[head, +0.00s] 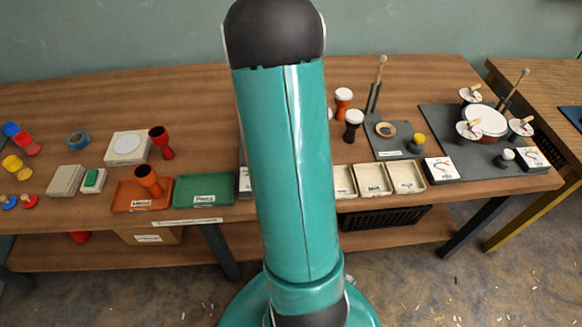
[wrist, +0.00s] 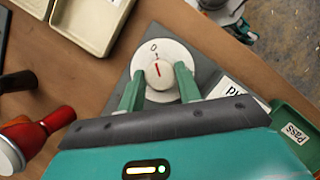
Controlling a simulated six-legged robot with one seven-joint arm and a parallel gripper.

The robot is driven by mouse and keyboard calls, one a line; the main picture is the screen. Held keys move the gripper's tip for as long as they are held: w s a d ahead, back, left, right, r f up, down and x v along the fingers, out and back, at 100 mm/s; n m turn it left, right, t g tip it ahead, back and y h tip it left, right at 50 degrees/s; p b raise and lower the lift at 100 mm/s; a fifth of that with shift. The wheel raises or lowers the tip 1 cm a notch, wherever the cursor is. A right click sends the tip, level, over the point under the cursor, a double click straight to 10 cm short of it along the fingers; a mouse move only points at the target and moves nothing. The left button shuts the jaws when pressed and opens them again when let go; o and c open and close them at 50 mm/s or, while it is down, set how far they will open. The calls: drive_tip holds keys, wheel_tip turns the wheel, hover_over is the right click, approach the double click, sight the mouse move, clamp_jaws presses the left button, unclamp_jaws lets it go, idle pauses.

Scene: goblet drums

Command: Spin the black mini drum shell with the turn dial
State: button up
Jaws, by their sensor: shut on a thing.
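The turn dial is a white round plate (wrist: 177,55) on a grey base (wrist: 205,75), with a pale knob (wrist: 160,74) bearing a red pointer line; "0" and "1" are printed on the plate. My gripper (wrist: 159,86) is shut on the knob, a green finger on either side of it. In the head view my arm hides the dial and gripper. A black goblet drum with a white head (head: 353,121) stands just right of my arm; I cannot tell if it is the mini drum shell. A dark shape (wrist: 18,82) is partly cut off at the wrist view's left edge.
Cream trays (head: 374,183) line the front right of my arm. A green tray (head: 204,202) and an orange tray (head: 127,207) are at left. A grey board (head: 455,150) holds drum parts.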

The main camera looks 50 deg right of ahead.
drive_tip(key=o, duration=1)
drive_tip(key=v, duration=1.4)
drive_tip(key=s+a+r+t, duration=0.1)
drive_tip(key=a+r+t, duration=0.2)
drive_tip(key=a, duration=0.7)
drive_tip(key=s+a+r+t, duration=0.1)
drive_tip(key=a+r+t, duration=0.2)
drive_tip(key=a, duration=0.7)
drive_tip(key=s+a+r+t, duration=0.2)
drive_tip(key=a+r+t, duration=0.2)
drive_tip(key=a, duration=0.6)
wheel_tip(320, 180, up, 2)
drive_tip(key=shift+a+n, duration=0.35)
drive_tip(key=shift+n, duration=0.05)
